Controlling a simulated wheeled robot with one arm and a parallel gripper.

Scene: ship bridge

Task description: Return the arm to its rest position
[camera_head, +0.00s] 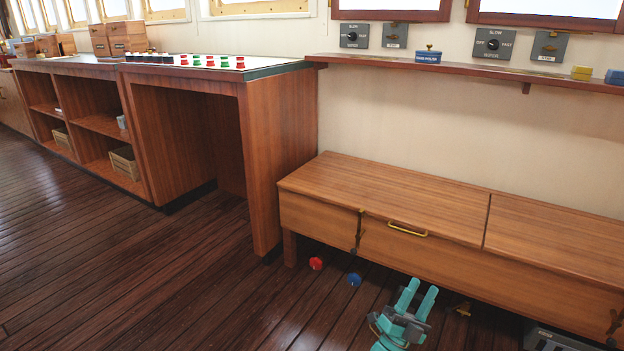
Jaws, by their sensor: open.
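My gripper (418,299) is at the bottom of the picture, right of centre, low over the dark wood floor in front of the wooden bench. Its two teal fingers point up and away from me. They stand apart with nothing between them. Most of my arm is below the picture's edge.
A wooden bench (390,196) with a brass handle stands close beyond my gripper. A red piece (316,263) and a blue piece (354,279) lie on the floor by it. A console desk (283,140) stands at the left. The floor (150,270) at lower left is clear.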

